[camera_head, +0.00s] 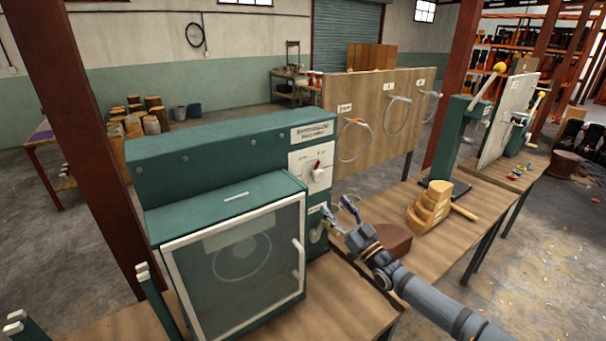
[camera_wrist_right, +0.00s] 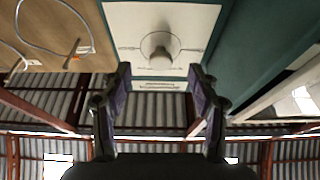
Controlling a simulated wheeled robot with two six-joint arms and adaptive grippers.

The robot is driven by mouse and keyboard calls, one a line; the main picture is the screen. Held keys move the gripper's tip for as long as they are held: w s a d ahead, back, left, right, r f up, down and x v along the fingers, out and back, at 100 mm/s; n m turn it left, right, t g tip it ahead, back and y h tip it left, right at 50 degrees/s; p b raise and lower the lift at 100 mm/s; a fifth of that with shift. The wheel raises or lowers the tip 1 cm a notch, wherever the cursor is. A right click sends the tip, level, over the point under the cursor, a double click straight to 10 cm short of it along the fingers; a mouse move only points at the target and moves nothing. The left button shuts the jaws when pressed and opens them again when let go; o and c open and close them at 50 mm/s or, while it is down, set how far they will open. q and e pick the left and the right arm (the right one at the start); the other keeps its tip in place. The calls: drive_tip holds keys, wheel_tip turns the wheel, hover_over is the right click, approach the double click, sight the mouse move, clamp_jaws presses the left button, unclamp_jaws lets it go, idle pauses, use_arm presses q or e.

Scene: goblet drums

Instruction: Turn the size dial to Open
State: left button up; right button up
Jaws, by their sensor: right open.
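The green machine (camera_head: 230,143) has two white panels on its right end. The upper panel carries a dial (camera_head: 319,173) with a red pointer; its lettering is too small to read. The lower panel carries a pale knob (camera_head: 317,234), partly behind my gripper. My right gripper (camera_head: 337,207) is open and empty, just right of the lower panel and apart from it. In the right wrist view, upside down, a round pale knob (camera_wrist_right: 159,46) on a white panel lies beyond and between the open fingertips (camera_wrist_right: 160,72). Its setting is unclear. My left gripper is out of view.
A glass-fronted door (camera_head: 240,262) with a white frame and handle is on the machine's front. A wooden board with wire hoops (camera_head: 372,105) stands behind. A brown drum-like block (camera_head: 392,240) and a stepped wooden block (camera_head: 430,206) sit on the bench right of my gripper.

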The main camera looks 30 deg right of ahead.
sight(320, 179)
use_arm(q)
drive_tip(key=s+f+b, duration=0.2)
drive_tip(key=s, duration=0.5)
use_arm(e)
drive_tip(key=w+r, duration=0.1)
drive_tip(key=r, duration=0.1)
drive_tip(key=w+r, duration=0.2)
drive_tip(key=shift+w+a, duration=0.1)
drive_tip(key=shift+w+a+r, duration=0.1)
drive_tip(key=shift+w, duration=1)
drive_tip(key=shift+x, duration=1)
drive_tip(key=shift+r, duration=0.3)
drive_tip(key=shift+w, duration=0.1)
drive_tip(key=shift+a, duration=0.1)
drive_tip(key=c, duration=0.9)
drive_tip(key=shift+c, duration=1.3)
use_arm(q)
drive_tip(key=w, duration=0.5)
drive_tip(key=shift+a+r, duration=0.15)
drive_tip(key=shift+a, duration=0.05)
